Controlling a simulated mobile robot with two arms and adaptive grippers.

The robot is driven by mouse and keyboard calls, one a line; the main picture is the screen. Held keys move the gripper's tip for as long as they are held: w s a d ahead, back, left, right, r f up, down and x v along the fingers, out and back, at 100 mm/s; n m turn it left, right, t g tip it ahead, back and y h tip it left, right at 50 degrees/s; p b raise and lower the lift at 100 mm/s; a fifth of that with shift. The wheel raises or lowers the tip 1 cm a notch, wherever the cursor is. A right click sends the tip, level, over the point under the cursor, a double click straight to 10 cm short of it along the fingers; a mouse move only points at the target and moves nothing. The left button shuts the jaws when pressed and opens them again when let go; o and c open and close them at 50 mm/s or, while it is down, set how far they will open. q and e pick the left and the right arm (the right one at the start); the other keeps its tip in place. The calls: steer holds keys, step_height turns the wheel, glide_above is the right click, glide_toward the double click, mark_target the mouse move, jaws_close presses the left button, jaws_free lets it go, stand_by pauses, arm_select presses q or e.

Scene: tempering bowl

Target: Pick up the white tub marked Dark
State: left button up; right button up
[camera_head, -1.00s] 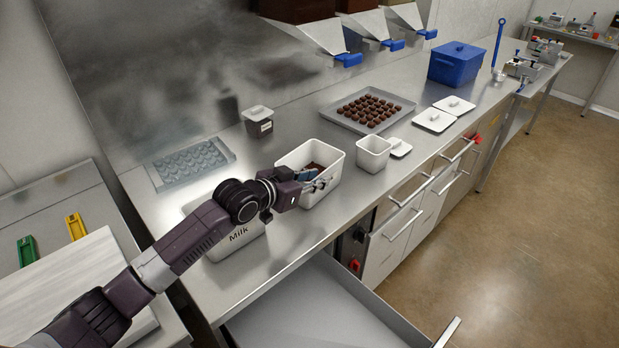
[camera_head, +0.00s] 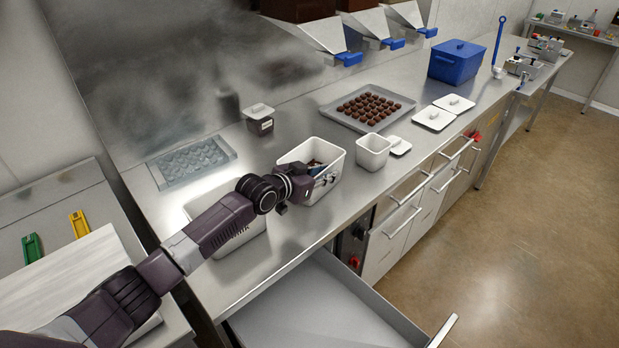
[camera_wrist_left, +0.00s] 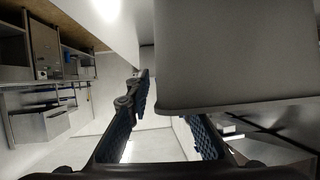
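An open white tub (camera_head: 333,160) with brown contents stands on the steel counter; no Dark marking shows on its visible sides. My left gripper (camera_head: 322,180) is at this tub's near rim, one finger seemingly inside and one outside. In the left wrist view, the gripper (camera_wrist_left: 170,95) has its fingers apart, beside a large pale tub wall (camera_wrist_left: 240,60) that hides one fingertip. Contact with the wall cannot be told. Another white tub (camera_head: 255,222), with its lettering mostly covered by my left arm, stands to the left. My right gripper is not in view.
A small white tub (camera_head: 373,155) stands close on the right, with a lid (camera_head: 399,147) beside it. A lidded, labelled container (camera_head: 259,122) and a tray of chocolates (camera_head: 400,108) are behind. An open drawer (camera_head: 310,310) juts out below the counter's front edge.

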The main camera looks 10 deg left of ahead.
arm_select(q)
steer(key=shift+f, duration=0.25)
jaws_close()
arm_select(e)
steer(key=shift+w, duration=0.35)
arm_select(q)
steer(key=shift+s, duration=0.1)
